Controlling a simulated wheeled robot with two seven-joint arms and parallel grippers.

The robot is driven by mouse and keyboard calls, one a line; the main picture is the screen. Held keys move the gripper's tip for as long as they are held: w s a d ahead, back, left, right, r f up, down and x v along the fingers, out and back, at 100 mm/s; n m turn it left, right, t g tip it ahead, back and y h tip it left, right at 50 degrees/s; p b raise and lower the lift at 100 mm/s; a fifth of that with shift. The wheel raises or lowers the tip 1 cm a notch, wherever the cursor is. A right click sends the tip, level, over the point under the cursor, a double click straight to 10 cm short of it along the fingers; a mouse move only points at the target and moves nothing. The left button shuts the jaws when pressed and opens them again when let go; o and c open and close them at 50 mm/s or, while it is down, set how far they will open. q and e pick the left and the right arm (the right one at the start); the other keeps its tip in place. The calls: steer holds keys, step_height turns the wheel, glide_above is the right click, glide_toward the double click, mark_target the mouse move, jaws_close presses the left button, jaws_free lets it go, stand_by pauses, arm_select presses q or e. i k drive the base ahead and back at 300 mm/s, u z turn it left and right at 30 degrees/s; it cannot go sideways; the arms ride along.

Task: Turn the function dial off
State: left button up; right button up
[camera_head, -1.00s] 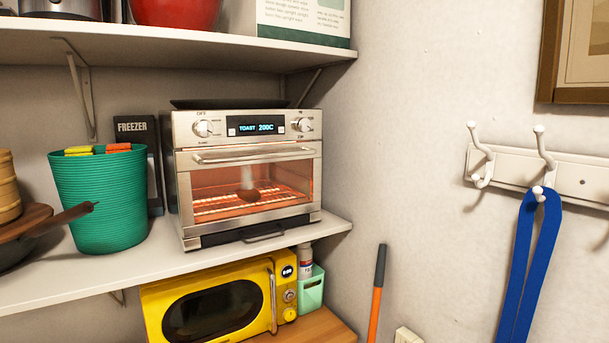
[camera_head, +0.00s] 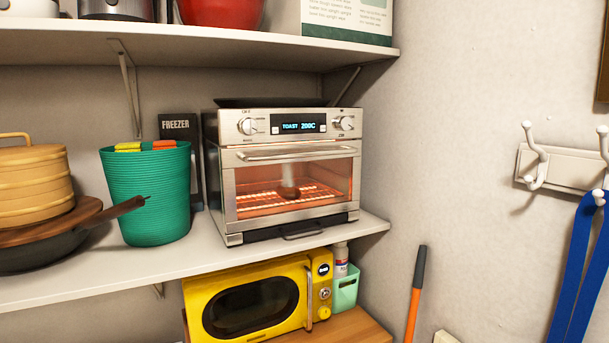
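A silver toaster oven (camera_head: 290,170) stands on the middle shelf with its door shut and its inside glowing orange. Its display (camera_head: 298,125) reads TOAST 200C. A round dial (camera_head: 248,126) sits left of the display, with a small label above it that seems to read OFF. A second dial (camera_head: 346,123) sits right of the display. The dial labels are too small to read surely. Neither of my grippers is in view.
A green basket (camera_head: 150,195) and a pan with a wooden lid (camera_head: 50,225) stand left of the oven. A yellow microwave (camera_head: 255,302) is below. An upper shelf (camera_head: 200,45) overhangs the oven. Wall hooks (camera_head: 560,165) with a blue strap are at right. Space before the oven looks clear.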

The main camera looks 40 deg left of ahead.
mark_target(249, 126)
steer(key=k, duration=0.85)
steer(key=u, duration=1.25)
steer(key=i, duration=0.5)
steer(key=u, duration=0.05)
steer(key=k, duration=0.5)
steer(key=z, duration=1.3)
steer(key=i, duration=0.95)
steer(key=u, duration=1.4)
